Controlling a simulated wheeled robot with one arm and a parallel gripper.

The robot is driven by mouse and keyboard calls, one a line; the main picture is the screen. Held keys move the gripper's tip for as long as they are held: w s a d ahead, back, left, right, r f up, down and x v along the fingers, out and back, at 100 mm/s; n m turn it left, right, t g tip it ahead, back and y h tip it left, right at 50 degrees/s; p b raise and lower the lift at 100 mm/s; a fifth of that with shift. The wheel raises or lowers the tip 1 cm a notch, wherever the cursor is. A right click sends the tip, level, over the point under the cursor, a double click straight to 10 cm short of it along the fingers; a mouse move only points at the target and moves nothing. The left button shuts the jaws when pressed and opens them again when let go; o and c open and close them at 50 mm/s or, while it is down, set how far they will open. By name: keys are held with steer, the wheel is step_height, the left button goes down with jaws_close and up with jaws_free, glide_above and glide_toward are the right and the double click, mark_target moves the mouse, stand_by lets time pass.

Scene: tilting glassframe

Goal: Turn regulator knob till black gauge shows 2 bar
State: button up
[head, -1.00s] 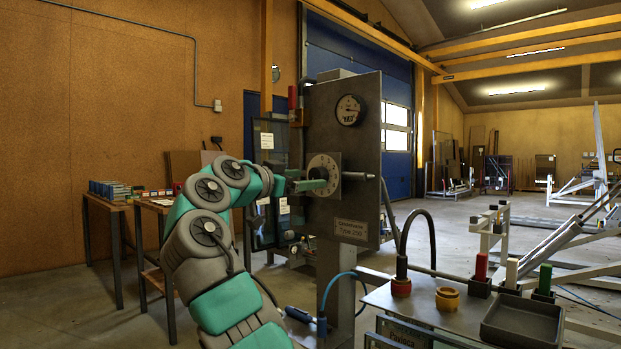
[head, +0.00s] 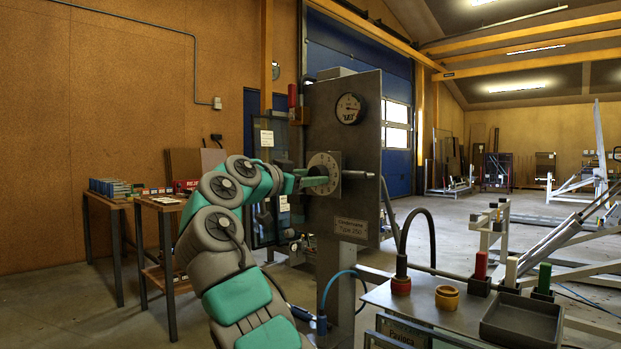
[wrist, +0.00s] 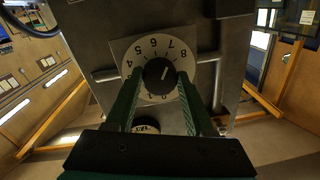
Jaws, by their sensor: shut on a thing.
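The regulator knob (wrist: 160,76) is a black round knob with a white pointer line, in the middle of a pale numbered dial (wrist: 143,50). In the head view the dial (head: 323,165) sits on a grey upright panel (head: 360,120). My gripper (wrist: 160,90) has its green fingers on either side of the knob, shut on it; it also shows in the head view (head: 318,181). The black gauge (head: 350,109) is above the dial on the same panel. Its needle is too small to read. In the wrist view only a sliver of the gauge shows (wrist: 146,128), behind my fingers.
A metal rod (head: 358,175) runs out right of the dial. A bench with a dark tray (head: 520,322) and red and yellow rings (head: 447,298) stands at front right. Small tables (head: 165,205) stand at the left. A blue hose (head: 345,275) hangs below the panel.

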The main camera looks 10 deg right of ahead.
jaws_close()
